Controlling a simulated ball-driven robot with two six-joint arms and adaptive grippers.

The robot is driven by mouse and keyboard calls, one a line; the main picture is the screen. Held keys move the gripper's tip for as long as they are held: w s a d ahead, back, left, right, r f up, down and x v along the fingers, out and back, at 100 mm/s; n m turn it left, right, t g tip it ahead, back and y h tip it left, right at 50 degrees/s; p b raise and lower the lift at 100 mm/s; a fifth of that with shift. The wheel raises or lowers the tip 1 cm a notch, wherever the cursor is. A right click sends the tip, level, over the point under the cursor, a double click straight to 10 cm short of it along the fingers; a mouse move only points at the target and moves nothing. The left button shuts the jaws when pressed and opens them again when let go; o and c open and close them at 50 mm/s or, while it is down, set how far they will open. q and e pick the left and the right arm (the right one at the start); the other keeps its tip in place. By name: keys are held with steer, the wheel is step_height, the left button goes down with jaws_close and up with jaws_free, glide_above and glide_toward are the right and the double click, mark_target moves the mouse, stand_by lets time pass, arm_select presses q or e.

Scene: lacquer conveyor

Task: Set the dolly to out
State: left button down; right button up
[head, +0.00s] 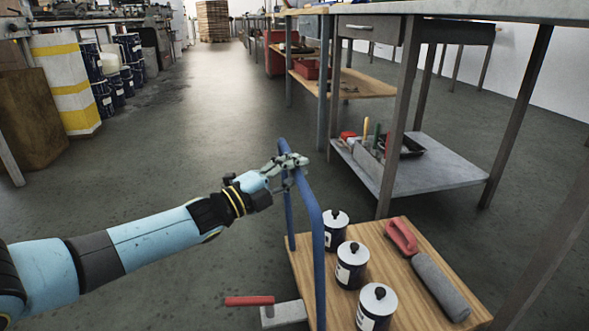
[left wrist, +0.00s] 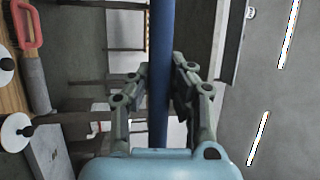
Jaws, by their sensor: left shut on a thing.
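The dolly (head: 399,235) has a wooden deck and a blue tube handle (head: 316,222) at its left end. It stands on the grey floor in the lower right of the head view. My left gripper (head: 290,165) is shut on the handle near its upper bend. In the left wrist view the blue tube (left wrist: 160,60) runs between the two fingers (left wrist: 160,85). On the deck stand several dark cans with pale lids, such as this can (head: 352,265), and a roller (head: 438,286) with a red handle. My right gripper is not in view.
A workbench with a low shelf (head: 440,170) stands just right of and behind the dolly. A grey block (head: 284,314) with a red handle lies by the dolly's left edge. Drums (head: 98,80) line the far left. The aisle floor (head: 200,120) between is clear.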

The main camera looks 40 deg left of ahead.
arm_select(q)
steer(key=shift+w+d+f, duration=0.1)
steer(key=shift+w+d, duration=0.35)
steer(key=shift+w, duration=0.05)
steer(key=c, duration=1.2)
jaws_free()
steer(key=shift+o, duration=0.2)
steer(key=v, duration=1.2)
steer(key=shift+s+f, duration=0.1)
